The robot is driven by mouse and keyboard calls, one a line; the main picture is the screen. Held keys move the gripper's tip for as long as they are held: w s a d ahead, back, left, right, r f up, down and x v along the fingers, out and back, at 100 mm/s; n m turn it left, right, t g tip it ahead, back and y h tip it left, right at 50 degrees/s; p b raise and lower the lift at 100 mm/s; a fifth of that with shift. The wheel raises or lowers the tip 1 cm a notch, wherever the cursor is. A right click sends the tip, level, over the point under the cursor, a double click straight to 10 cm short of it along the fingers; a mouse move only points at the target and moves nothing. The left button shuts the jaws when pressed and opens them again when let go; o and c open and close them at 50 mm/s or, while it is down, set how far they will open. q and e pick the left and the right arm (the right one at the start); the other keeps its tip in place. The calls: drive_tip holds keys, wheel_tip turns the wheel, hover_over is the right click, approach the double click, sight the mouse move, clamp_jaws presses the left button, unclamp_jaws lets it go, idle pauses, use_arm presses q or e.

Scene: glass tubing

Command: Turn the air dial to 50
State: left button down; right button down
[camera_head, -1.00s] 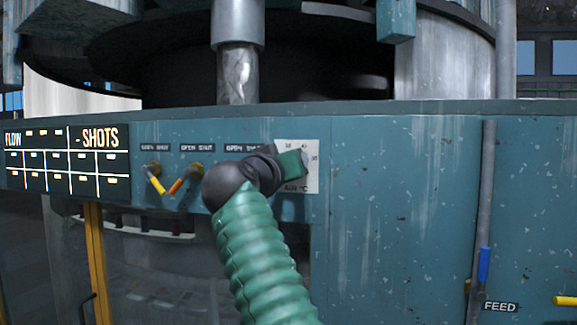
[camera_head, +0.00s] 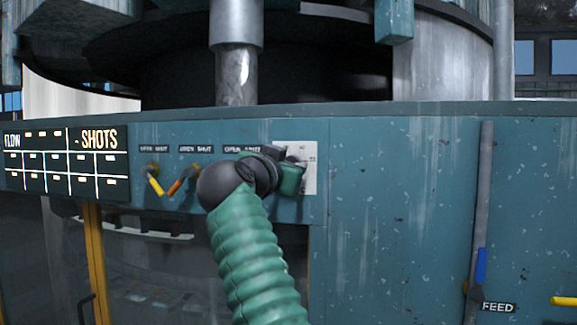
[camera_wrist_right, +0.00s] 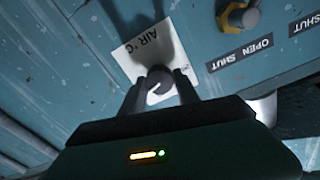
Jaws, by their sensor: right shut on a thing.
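The air dial (camera_wrist_right: 158,93) is a round knob with a pale face, in front of a white plate (camera_wrist_right: 133,55) marked "AIR °C" in the right wrist view. My right gripper (camera_wrist_right: 160,84) is shut on the dial, one dark finger on each side. In the head view, the white plate (camera_head: 309,170) is partly covered by my right gripper (camera_head: 290,165) and wrist, and the dial is hidden there. The number that the dial points to cannot be read. My left gripper is not in view.
Two levers, one yellow (camera_head: 155,185) and one orange (camera_head: 176,186), stick out of the panel left of my arm. A lit display board (camera_head: 65,160) is at far left. A blue-handled lever (camera_head: 482,267) and the FEED label are at right. The panel between is flat and clear.

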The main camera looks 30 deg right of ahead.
drive_tip(key=shift+w+f, duration=0.25)
drive_tip(key=shift+f, duration=0.3)
drive_tip(key=c, duration=1.1)
unclamp_jaws()
drive_tip(key=shift+o, duration=1)
drive_tip(key=shift+w+r, duration=0.2)
drive_tip(key=b+v, duration=0.4)
drive_tip(key=v, duration=1.3)
drive_tip(key=shift+b, duration=0.3)
